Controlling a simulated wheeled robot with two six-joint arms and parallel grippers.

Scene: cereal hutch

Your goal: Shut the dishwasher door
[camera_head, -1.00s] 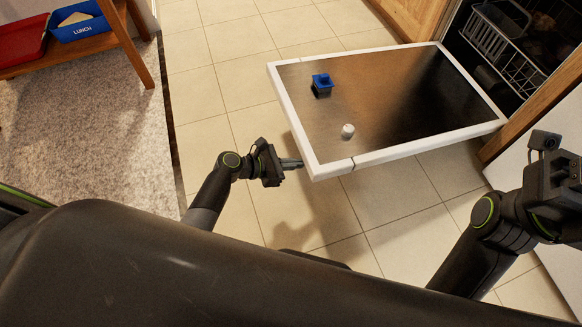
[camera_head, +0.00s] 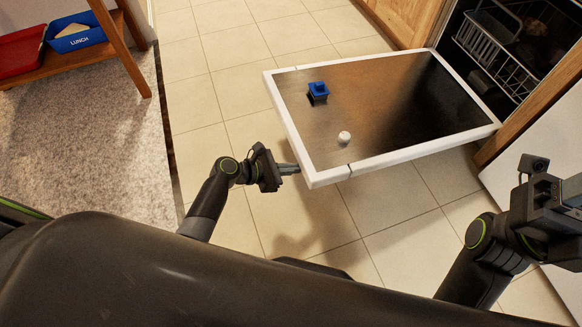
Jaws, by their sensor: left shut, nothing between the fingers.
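The dishwasher door (camera_head: 385,110) hangs open, folded down nearly flat, with a dark inner panel and a white rim. The dishwasher opening (camera_head: 510,50), with a wire rack inside, is at the upper right. A blue-topped fitting and a small white knob sit on the door panel. My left gripper (camera_head: 296,169) is shut and empty. Its fingertips are at the white rim at the door's near left edge; I cannot tell whether they touch it. My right gripper (camera_head: 576,196) is at the right edge, partly cut off, apart from the door.
Tiled floor (camera_head: 215,60) is clear left of the door. Wooden cabinet (camera_head: 405,18) borders the dishwasher.

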